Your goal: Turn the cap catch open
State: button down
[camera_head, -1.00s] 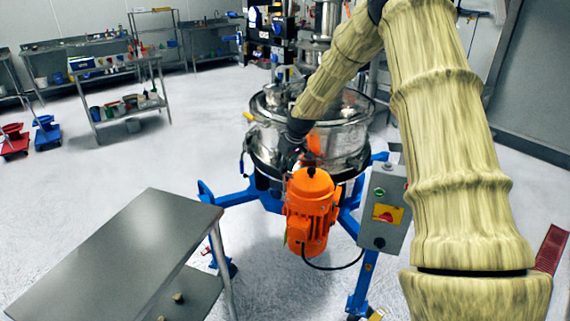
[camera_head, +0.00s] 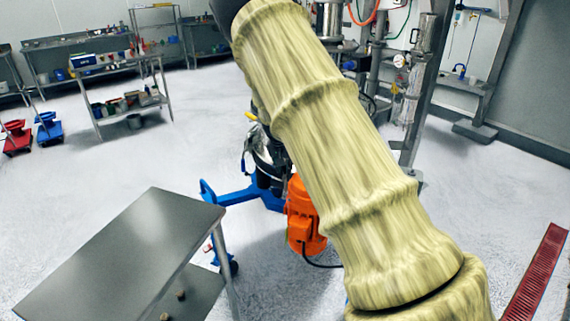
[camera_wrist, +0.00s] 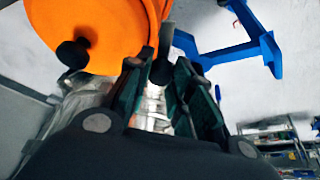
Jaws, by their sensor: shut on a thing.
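In the wrist view my gripper (camera_wrist: 160,82) has its two dark fingers close together. A short dark piece (camera_wrist: 162,66) with a rounded end sits between the fingertips; it looks like the cap catch, but its shape is mostly hidden. Above left of it is a big orange motor part (camera_wrist: 92,22) with a black knob (camera_wrist: 73,54). In the head view my arm covers my gripper and most of the sifter.
A blue frame leg (camera_head: 235,196) reaches out left; a blue frame also shows in the wrist view (camera_wrist: 235,52). A steel table (camera_head: 115,250) stands front left. Pipes and a steel post (camera_head: 412,105) are behind right. A red floor grate (camera_head: 537,270) lies at the right.

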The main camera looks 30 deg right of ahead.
jog(key=shift+w+r+m+g, duration=0.1)
jog(key=shift+m+g, duration=0.3)
jog(key=shift+m, duration=0.8)
jog(key=c, duration=1.3)
grip_release()
jog(key=shift+h, duration=0.3)
jog(key=shift+o, duration=0.2)
jog(key=v, duration=1.1)
jog(key=shift+r, duration=0.4)
jog(key=shift+a, duration=0.15)
